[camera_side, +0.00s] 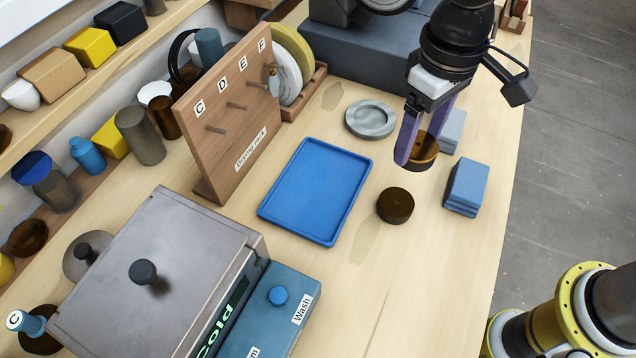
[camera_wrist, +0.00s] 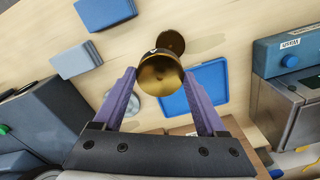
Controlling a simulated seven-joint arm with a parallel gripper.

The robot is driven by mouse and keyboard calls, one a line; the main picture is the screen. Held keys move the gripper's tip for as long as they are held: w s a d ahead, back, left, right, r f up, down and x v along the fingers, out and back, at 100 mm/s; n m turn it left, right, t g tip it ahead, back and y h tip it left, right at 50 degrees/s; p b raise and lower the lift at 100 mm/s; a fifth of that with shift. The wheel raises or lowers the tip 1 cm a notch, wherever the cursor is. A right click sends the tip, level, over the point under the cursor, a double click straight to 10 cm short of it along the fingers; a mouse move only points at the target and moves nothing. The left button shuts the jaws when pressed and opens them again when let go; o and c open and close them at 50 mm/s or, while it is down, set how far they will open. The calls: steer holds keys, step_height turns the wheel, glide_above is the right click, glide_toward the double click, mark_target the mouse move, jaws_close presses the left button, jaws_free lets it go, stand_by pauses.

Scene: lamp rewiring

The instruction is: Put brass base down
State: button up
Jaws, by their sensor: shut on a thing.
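The brass base (camera_side: 426,150) is a short, round brass-brown piece held between the purple fingers of my gripper (camera_side: 418,156). My gripper is shut on it and holds it above the table, to the right of the grey round dish. In the wrist view the brass base (camera_wrist: 160,76) shows its round face between the fingertips of my gripper (camera_wrist: 159,73). A second, darker brown round piece (camera_side: 395,206) lies on the table below and left of the held one. It also shows in the wrist view (camera_wrist: 172,41), partly hidden behind the brass base.
A blue tray (camera_side: 312,192) lies left of the dark round piece. A grey round dish (camera_side: 371,118) sits near the tray's far corner. A wooden drying rack (camera_side: 228,135) stands behind the tray.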

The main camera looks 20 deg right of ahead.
steer(key=shift+s+a+r, duration=0.3)
steer(key=shift+s+r, duration=0.3)
steer(key=shift+s, duration=0.1)
steer(key=shift+s+a+r, duration=0.1)
steer(key=shift+a+r, duration=0.1)
steer(key=shift+a, duration=0.05)
steer(key=w+a+f, duration=0.4)
steer(key=w+a, duration=0.2)
steer(key=w, duration=0.1)
glide_above(325, 175)
steer(key=shift+n, duration=0.3)
step_height(325, 175, down, 5)
steer(key=shift+s+f, duration=0.1)
steer(key=shift+f, duration=1.8)
steer(key=shift+f, duration=0.2)
steer(key=o, duration=1.3)
